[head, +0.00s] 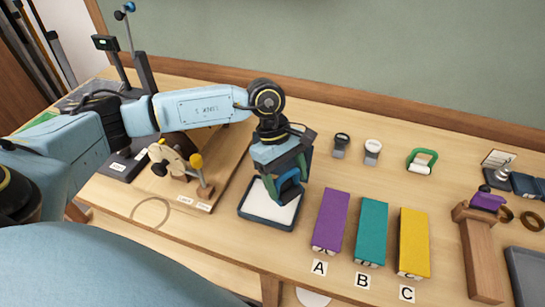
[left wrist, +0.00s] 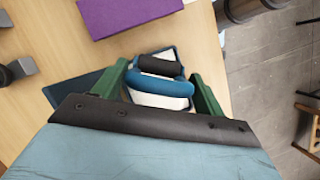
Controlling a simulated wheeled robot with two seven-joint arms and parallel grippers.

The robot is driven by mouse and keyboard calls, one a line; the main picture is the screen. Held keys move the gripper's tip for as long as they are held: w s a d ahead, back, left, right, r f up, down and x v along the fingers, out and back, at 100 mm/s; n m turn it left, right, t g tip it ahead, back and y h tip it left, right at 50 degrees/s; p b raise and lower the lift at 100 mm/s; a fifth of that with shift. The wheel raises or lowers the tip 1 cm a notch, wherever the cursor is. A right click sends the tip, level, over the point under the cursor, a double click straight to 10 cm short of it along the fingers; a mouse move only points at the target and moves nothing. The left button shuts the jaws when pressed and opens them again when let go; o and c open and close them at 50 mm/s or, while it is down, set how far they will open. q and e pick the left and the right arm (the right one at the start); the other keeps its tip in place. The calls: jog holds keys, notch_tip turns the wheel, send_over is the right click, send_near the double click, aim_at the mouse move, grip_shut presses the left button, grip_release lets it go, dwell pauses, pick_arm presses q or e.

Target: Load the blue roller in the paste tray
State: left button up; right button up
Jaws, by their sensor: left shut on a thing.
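My left gripper (head: 287,190) points down over the paste tray (head: 264,222), a dark-rimmed tray with a white surface inside, near the front edge of the table. The gripper is shut on the blue roller (left wrist: 160,88). In the left wrist view the roller's blue curved frame and a black cylinder lie between the green fingers. The blue part also shows under the fingers in the head view (head: 289,190). The roller is over or in the white area; I cannot tell whether it touches the paste. My right gripper is not in view.
Purple (head: 330,220), teal (head: 372,230) and yellow (head: 414,242) blocks, labelled A, B and C, stand right of the tray. A green roller (head: 422,161) lies farther back. A wooden board with a fixture (head: 180,165) is to the left. The table's front edge is close.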

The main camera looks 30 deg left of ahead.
pick_arm(q)
jog(key=shift+a+f+n+t+b, duration=0.3)
jog(key=shift+a+f+n+t, duration=0.1)
jog(key=shift+a+f+n, duration=0.55)
jog(key=shift+a+f+n+t+b, duration=0.25)
jog(key=shift+a+f+n+t, duration=0.15)
jog(key=shift+f+n, duration=0.55)
jog(key=shift+a+f+n+t+b, duration=0.35)
jog(key=shift+a+f+n, duration=0.35)
jog(key=shift+n, duration=0.5)
jog(key=shift+f+b, duration=0.5)
jog(key=shift+b, duration=0.1)
dwell(0.5)
notch_tip(320, 180, up, 7)
jog(key=p, duration=0.4)
dwell(0.5)
jog(key=shift+d, duration=0.1)
dwell(0.6)
